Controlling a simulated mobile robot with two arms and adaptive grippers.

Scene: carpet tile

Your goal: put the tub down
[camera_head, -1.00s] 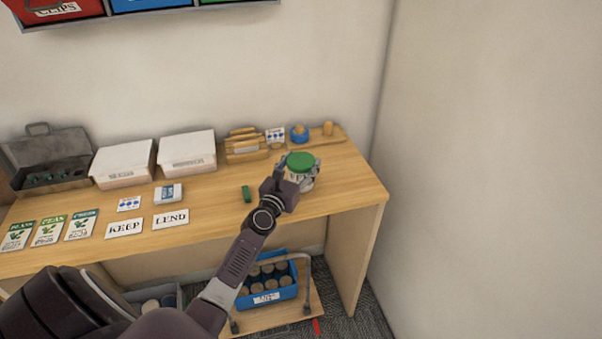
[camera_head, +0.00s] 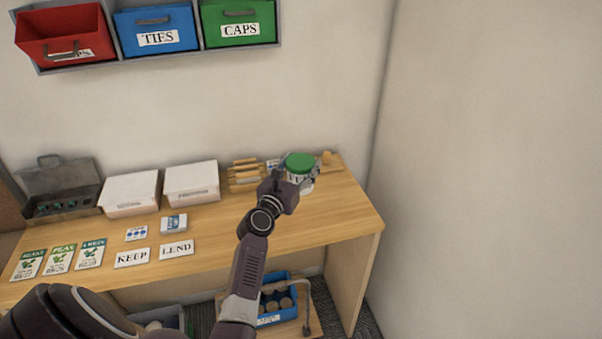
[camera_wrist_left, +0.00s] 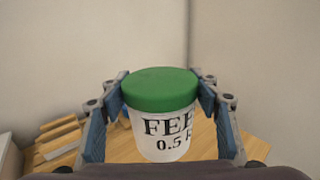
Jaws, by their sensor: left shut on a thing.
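The tub is white with a green lid and black lettering that reads in part "0.5"; it shows in the head view (camera_head: 300,163) and large in the left wrist view (camera_wrist_left: 160,105). My left gripper (camera_head: 297,175) has its fingers on both sides of the tub, which stands upright between them; the blue finger pads also show in the left wrist view (camera_wrist_left: 160,115). The tub is over the right part of the wooden table (camera_head: 335,215). Whether its base touches the tabletop is hard to tell. My right gripper is not in view.
A wooden rack (camera_head: 244,174) stands behind and left of the tub. Two white boxes (camera_head: 130,192), an open grey toolbox (camera_head: 62,190), seed packets (camera_head: 60,260) and KEEP and LEND cards (camera_head: 132,258) lie further left. Bare tabletop lies right of the tub; a wall bounds the right.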

